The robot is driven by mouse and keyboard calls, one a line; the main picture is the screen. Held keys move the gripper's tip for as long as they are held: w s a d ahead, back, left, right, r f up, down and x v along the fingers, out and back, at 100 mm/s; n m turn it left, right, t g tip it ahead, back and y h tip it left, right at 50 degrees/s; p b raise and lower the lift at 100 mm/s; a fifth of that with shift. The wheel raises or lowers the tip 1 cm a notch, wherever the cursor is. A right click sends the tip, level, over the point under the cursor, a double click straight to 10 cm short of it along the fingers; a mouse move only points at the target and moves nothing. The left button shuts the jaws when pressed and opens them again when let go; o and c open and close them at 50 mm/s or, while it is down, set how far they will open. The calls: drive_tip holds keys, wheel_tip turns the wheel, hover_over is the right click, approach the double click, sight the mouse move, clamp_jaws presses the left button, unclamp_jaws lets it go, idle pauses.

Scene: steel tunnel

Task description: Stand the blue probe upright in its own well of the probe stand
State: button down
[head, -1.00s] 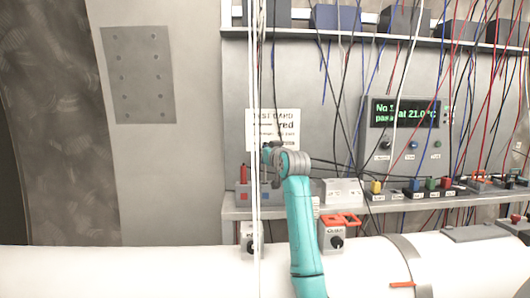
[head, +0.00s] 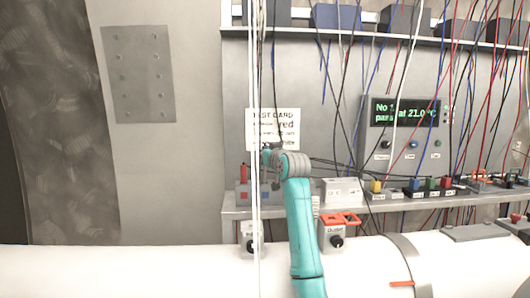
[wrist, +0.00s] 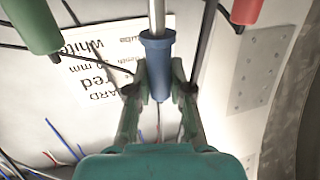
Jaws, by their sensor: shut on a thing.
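In the wrist view my gripper (wrist: 159,84) is shut on the blue probe (wrist: 157,50). Its blue collared handle sits between the teal fingertips and its metal rod runs to the top edge of the picture. In the head view my gripper (head: 268,157) is small, in front of the shelf wall and partly behind pale hanging cables; the blue probe cannot be made out there. The probe stand (head: 246,197) is a grey block with red and blue marks at the left end of the shelf. A red probe (head: 244,174) stands upright in it. The wells are hidden.
In the wrist view a red handle (wrist: 246,10) and a green handle (wrist: 32,24) flank the probe. A printed card (head: 285,128) is on the wall behind. A white block (head: 342,190) and coloured plugs line the shelf to the right. A white pipe (head: 120,270) runs in front.

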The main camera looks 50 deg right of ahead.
drive_tip(key=shift+f, duration=0.45)
drive_tip(key=c, duration=1)
unclamp_jaws()
drive_tip(key=shift+f, duration=0.15)
drive_tip(key=shift+s, duration=0.1)
drive_tip(key=shift+r+v, duration=0.25)
drive_tip(key=shift+v, duration=1.75)
drive_tip(key=shift+r+v, duration=0.2)
drive_tip(key=shift+v, duration=1.85)
drive_tip(key=shift+a, duration=0.15)
